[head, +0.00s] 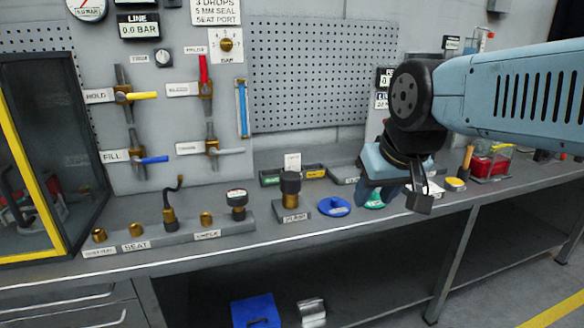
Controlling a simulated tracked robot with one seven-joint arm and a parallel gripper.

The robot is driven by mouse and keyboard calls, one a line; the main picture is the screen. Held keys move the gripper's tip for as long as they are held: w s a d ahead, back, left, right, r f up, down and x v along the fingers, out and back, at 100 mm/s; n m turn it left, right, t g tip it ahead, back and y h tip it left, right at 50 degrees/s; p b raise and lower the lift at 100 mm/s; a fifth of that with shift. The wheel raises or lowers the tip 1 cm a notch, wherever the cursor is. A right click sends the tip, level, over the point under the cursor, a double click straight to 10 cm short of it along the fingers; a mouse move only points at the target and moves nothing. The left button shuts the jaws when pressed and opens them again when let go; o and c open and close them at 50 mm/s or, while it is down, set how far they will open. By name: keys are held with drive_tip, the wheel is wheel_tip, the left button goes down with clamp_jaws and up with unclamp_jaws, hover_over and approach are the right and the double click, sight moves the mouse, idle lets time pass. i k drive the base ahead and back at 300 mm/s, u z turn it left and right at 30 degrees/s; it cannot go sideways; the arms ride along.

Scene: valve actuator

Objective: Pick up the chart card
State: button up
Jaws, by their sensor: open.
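I cannot make out for certain which thing is the chart card. Another pale, flat thing (436,188) shows partly behind my gripper, too hidden to name. My gripper (393,198) hangs from the blue arm over the right half of the bench, its fingers apart and nothing seen between them. It is well to the right of the white card and hides part of the bench behind it.
A blue disc (334,206) and a green disc (374,202) lie on the bench (215,252) near my gripper. Several brass fittings stand at the left. A red bin (490,166) stands at the right. A pegboard (322,75) and valve panel are behind.

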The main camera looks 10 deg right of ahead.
sight(292, 162)
drive_tip(key=i, duration=0.85)
drive_tip(key=u, duration=0.05)
